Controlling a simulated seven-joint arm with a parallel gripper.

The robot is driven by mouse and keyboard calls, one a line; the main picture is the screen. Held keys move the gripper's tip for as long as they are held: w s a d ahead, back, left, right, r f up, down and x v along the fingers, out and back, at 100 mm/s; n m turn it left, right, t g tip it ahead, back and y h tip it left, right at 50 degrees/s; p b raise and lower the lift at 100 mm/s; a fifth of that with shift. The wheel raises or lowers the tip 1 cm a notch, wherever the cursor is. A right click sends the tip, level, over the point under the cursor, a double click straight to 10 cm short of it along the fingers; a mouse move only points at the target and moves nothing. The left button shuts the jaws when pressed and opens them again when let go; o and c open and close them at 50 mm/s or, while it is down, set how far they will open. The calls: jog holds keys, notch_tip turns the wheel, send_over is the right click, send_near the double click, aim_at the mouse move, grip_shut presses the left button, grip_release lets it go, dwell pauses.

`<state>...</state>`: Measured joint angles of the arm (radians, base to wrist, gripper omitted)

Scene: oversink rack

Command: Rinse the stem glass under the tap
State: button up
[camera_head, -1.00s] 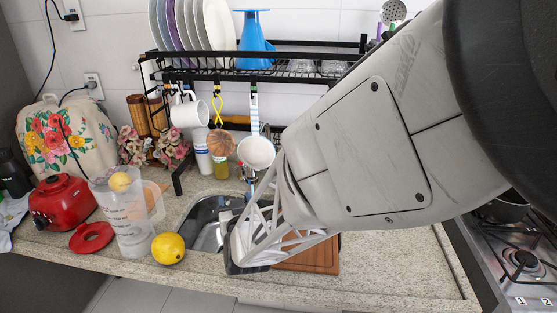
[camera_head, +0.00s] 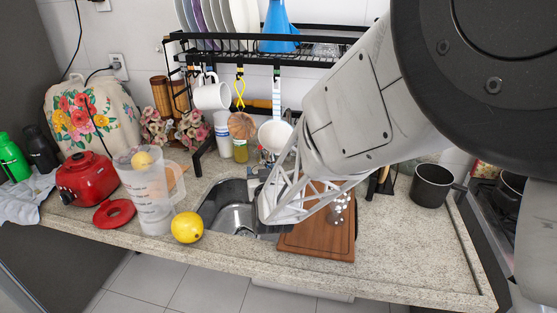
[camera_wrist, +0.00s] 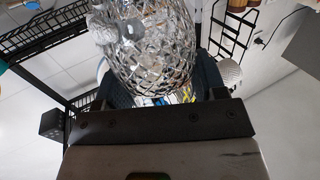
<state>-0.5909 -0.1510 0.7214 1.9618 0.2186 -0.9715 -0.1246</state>
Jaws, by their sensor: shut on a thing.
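The stem glass (camera_wrist: 150,45) fills the upper middle of the wrist view. It is clear, with a cut diamond pattern. My gripper (camera_wrist: 160,82) is shut on it, with a blue-grey finger on each side. The glass's far end is cut off by the picture's top edge. In the head view a clear, spotted glass shape (camera_head: 340,209) shows below my wrist, in front of the cutting board; it looks like the held glass. The steel sink (camera_head: 226,212) lies left of my wrist. I cannot make out the tap.
The wooden cutting board (camera_head: 318,245) lies right of the sink. A lemon (camera_head: 187,227), a clear jug (camera_head: 146,205) and a red blender base (camera_head: 84,181) stand left. A black rack (camera_head: 310,57) with hanging cups is behind. A dark pot (camera_head: 432,186) stands right; the front right counter is clear.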

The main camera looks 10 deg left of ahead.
jog(key=shift+w+f, duration=0.2)
jog(key=shift+w, duration=0.9)
jog(key=shift+w+f, duration=0.65)
jog(key=shift+f, duration=3.1)
jog(key=w, duration=0.6)
jog(key=shift+d, duration=0.35)
jog(key=shift+a, duration=0.4)
jog(key=shift+d, duration=0.45)
jog(key=shift+a, duration=0.45)
jog(key=shift+s, duration=0.1)
